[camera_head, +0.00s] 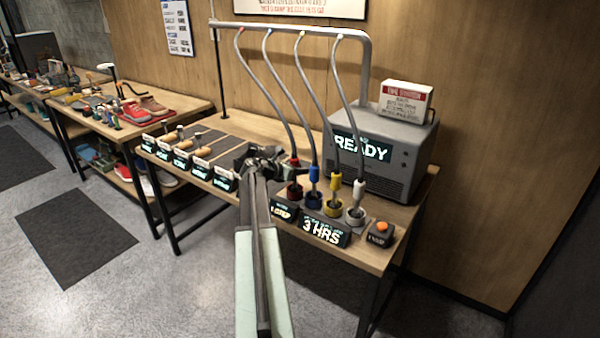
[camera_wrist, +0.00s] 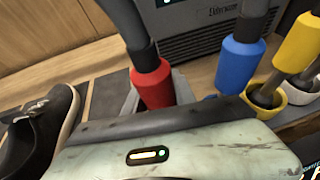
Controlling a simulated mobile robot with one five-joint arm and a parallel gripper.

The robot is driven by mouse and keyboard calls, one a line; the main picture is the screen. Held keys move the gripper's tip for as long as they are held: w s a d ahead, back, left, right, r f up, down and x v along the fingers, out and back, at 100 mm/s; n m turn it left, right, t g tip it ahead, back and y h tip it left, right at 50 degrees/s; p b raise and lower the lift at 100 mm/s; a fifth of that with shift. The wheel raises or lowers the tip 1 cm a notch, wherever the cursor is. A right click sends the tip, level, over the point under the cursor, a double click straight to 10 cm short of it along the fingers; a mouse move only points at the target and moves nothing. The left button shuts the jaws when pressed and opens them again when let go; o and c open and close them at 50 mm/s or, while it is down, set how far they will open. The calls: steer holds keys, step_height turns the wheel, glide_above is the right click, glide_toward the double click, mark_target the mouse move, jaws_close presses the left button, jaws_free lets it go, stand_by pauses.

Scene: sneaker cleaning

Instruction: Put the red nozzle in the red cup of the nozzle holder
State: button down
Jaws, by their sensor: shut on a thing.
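The red nozzle (camera_head: 294,162) hangs from a grey hose, close above the red cup (camera_head: 295,190) of the nozzle holder. Its red collar also shows in the wrist view (camera_wrist: 153,88), where its lower end is hidden behind my gripper's body. My gripper (camera_head: 278,166) reaches in from the left and is shut on the red nozzle; its fingertips are small and dark here. I cannot tell whether the nozzle tip is inside the cup. The blue nozzle (camera_head: 314,174), yellow nozzle (camera_head: 335,181) and white nozzle (camera_head: 358,187) stand in their cups to the right.
A grey machine reading READY (camera_head: 400,160) stands behind the holder. Lit signs (camera_head: 325,231) and an orange button (camera_head: 382,227) line the table front. A dark shoe (camera_wrist: 38,135) lies left of the nozzle. Brushes (camera_head: 205,151) lie farther left.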

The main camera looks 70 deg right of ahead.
steer(key=shift+f, duration=0.25)
steer(key=c, duration=1)
jaws_free()
steer(key=shift+r, duration=0.1)
steer(key=p+v, duration=0.4)
steer(key=v, duration=0.8)
steer(key=shift+s+a+r+p, duration=0.1)
steer(key=shift+r+p, duration=0.1)
steer(key=shift+p, duration=0.15)
